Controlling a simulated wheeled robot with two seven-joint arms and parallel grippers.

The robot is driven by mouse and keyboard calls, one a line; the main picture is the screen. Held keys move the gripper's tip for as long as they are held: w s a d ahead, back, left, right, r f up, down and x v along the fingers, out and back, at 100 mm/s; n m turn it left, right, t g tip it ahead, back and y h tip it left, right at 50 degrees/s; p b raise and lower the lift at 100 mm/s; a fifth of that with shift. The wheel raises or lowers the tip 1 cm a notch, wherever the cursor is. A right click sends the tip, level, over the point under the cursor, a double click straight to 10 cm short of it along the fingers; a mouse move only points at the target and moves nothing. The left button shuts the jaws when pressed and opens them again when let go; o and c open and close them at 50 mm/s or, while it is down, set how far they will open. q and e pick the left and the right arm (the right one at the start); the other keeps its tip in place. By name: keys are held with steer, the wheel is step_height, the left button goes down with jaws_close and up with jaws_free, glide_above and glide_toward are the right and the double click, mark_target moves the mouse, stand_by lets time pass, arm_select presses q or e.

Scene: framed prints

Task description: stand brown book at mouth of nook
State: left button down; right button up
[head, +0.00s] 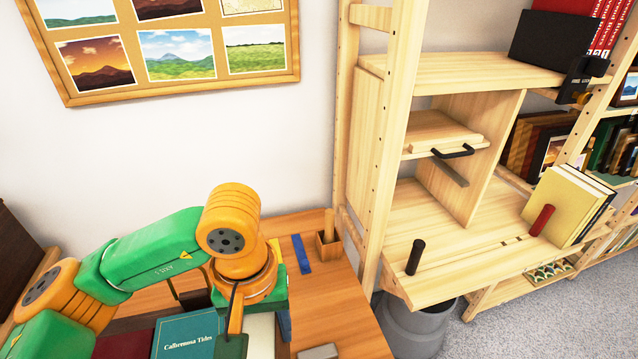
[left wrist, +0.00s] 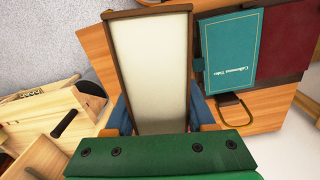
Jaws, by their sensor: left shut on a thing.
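My left gripper (head: 262,308) is low over the wooden desk. It is shut on a book with brown cover edges and pale pages (left wrist: 150,70), held between blue fingers (left wrist: 160,112) in the left wrist view. In the head view only its pale page side (head: 262,335) shows below the gripper; the rest is hidden. The nook appears to be the wooden compartment (head: 405,205) left of the upright divider (head: 468,150). Its floor extends forward as a board with a dark peg (head: 416,257) and a red peg (head: 542,220). My right gripper is not in view.
A teal book (head: 188,335) and dark red book (head: 125,345) lie beside the held book. A pen cup (head: 328,240) and blue strip (head: 301,254) are on the desk. Yellow books (head: 562,205) lean at right.

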arm_select(q)
steer(key=a+m, duration=0.1)
steer(key=a, duration=0.7)
steer(key=shift+s+f, duration=0.2)
steer(key=shift+f, duration=0.35)
steer(key=shift+a, duration=0.1)
